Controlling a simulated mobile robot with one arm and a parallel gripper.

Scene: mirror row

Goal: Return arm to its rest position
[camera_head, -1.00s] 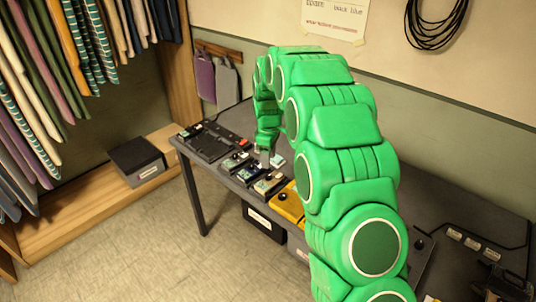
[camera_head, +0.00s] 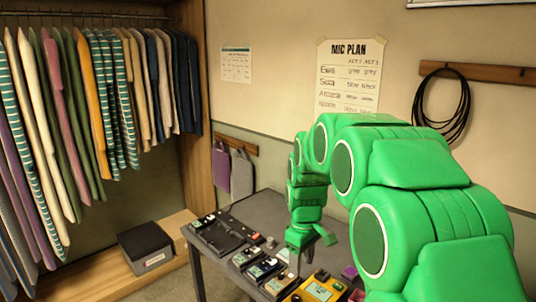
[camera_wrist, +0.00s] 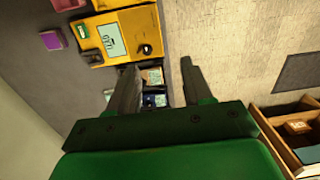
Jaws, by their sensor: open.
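My green arm reaches from the lower right of the head view over the dark table (camera_head: 262,208). My gripper (camera_head: 297,255) hangs at its end above the table, near the row of small packs. In the wrist view my gripper (camera_wrist: 158,82) shows two grey fingers spread apart, with nothing held between them. Small packs (camera_wrist: 153,90) show beyond the gap. The arm hides much of the table's right side in the head view.
A yellow device (camera_head: 318,290) lies on the table, also in the wrist view (camera_wrist: 118,35). A black tray (camera_head: 226,236) lies at the table's far left. Clothes (camera_head: 100,100) hang on the left, above a dark box (camera_head: 145,248). A cable coil (camera_head: 442,105) hangs on the wall.

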